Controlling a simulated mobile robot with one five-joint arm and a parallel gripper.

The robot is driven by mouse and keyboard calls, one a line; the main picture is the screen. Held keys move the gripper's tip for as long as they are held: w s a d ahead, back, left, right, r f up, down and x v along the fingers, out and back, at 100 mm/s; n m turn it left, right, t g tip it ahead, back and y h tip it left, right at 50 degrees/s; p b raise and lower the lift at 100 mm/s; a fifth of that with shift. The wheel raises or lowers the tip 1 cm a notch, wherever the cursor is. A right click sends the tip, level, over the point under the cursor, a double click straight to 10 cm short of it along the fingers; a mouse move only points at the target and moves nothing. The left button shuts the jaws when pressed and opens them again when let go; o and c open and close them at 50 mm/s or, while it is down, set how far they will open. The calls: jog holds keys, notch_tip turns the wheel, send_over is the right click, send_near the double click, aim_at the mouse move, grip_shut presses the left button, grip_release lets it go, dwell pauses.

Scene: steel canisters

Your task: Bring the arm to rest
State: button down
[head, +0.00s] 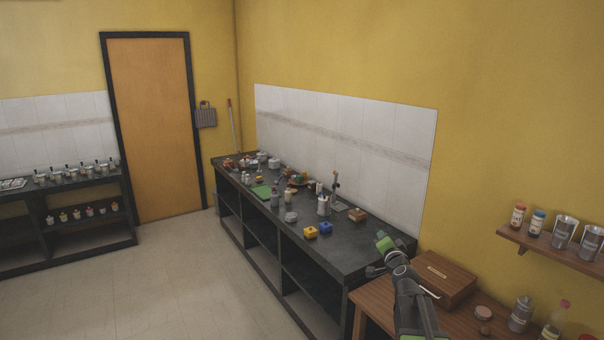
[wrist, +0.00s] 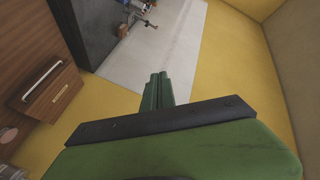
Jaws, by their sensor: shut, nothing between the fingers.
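My gripper (head: 382,236) is raised at the end of my arm, above the near end of the dark counter (head: 372,250) and left of the wooden box in the head view. In the wrist view my gripper (wrist: 158,88) shows its green fingers pressed together, with nothing between them. The fingers point toward the white tiled wall panel (wrist: 165,50). They appear clear of the counter and the box.
A wooden box (head: 444,279) sits on a wooden table (head: 374,297) at the right, with a steel canister (head: 520,314) and jars. A wall shelf (head: 540,246) above holds more canisters. Yellow and blue blocks (head: 318,230) and several small items stand on the counter. Floor at left is clear.

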jog(key=s+a+f+n+g+y, duration=0.2)
jog(key=s+a+f+n+g, duration=0.15)
jog(key=a+f, duration=0.4)
jog(key=s+a+f+n+g+y, duration=0.3)
jog(key=s+a+f+n, duration=0.15)
jog(key=a, duration=0.65)
jog(key=s+d+f+n+g+h, duration=0.1)
jog(key=s+d+f+g, duration=0.1)
jog(key=s, duration=0.5)
jog(key=s+d+f+n+g+h, duration=0.1)
jog(key=s+d+f+g+h, duration=0.1)
jog(key=s+f+g, duration=0.3)
jog(key=s+d+f+n+g+h, duration=0.1)
jog(key=s+d+f+g, duration=0.1)
jog(key=s, duration=0.8)
jog(key=shift+s+f+g+b, duration=0.2)
jog(key=shift+f+g+b, duration=0.2)
jog(key=shift+f+g, duration=0.25)
jog(key=shift+d, duration=0.1)
